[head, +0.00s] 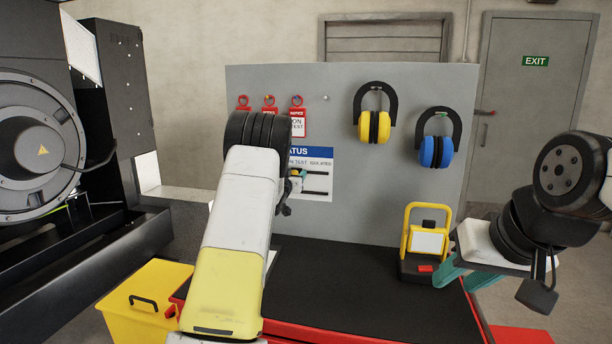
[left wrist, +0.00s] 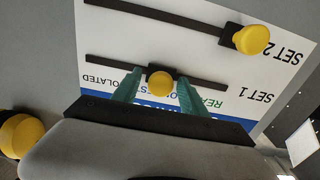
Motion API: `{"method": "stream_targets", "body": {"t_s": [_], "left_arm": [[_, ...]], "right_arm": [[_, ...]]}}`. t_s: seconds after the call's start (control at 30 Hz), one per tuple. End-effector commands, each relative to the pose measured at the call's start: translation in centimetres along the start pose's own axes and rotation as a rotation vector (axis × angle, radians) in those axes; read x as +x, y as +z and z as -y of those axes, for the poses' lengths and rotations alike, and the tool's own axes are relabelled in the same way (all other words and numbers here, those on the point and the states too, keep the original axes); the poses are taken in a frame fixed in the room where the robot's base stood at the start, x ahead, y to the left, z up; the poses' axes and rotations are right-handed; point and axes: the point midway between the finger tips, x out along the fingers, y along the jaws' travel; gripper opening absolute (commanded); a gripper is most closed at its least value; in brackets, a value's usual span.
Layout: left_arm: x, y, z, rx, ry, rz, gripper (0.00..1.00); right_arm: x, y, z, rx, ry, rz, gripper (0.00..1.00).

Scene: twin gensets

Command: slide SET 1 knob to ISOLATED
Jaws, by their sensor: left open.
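The status board (head: 318,182) stands on the grey panel, partly hidden behind my left arm in the head view. In the left wrist view it appears upside down. The yellow SET 1 knob (left wrist: 160,83) is around the middle of its dark track, away from both ends. My left gripper (left wrist: 158,86) is open, with teal fingers on either side of this knob and small gaps. The SET 2 knob (left wrist: 251,39) is near the SET label end of its own track. ISOLATED is lettered at the left in the wrist view. My right gripper (head: 467,277) is open and empty.
Blue ear defenders (head: 437,150) and yellow ear defenders (head: 374,125) hang right of the board. Red tags (head: 297,121) hang above it. A yellow work lamp (head: 426,243) stands on the black worktop (head: 350,290), near my right gripper. A yellow box (head: 145,305) is at left.

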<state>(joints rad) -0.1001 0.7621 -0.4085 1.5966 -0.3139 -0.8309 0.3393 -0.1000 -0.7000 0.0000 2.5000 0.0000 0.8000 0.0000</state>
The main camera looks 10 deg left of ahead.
Motion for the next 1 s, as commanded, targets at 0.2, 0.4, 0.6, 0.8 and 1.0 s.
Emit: {"method": "stream_targets", "body": {"t_s": [0.2, 0.4, 0.6, 0.8, 1.0], "left_arm": [[0.0, 0.0, 0.0, 0.000, 0.000, 0.000, 0.49], [0.0, 0.0, 0.0, 0.000, 0.000, 0.000, 0.10], [0.0, 0.0, 0.0, 0.000, -0.001, 0.000, 0.00], [0.1, -0.1, -1.5, -0.003, 0.002, -0.002, 0.00], [0.1, -0.1, -6.5, -0.003, 0.005, -0.003, 0.00]], "right_arm": [[0.0, 0.0, 0.0, 0.000, 0.000, 0.000, 0.36], [0.0, 0.0, 0.0, 0.000, 0.000, 0.000, 0.36], [0.0, 0.0, 0.0, 0.000, 0.000, 0.000, 0.36], [0.0, 0.0, 0.0, 0.000, 0.000, 0.000, 0.36], [0.0, 0.0, 0.0, 0.000, 0.000, 0.000, 0.36]]}}
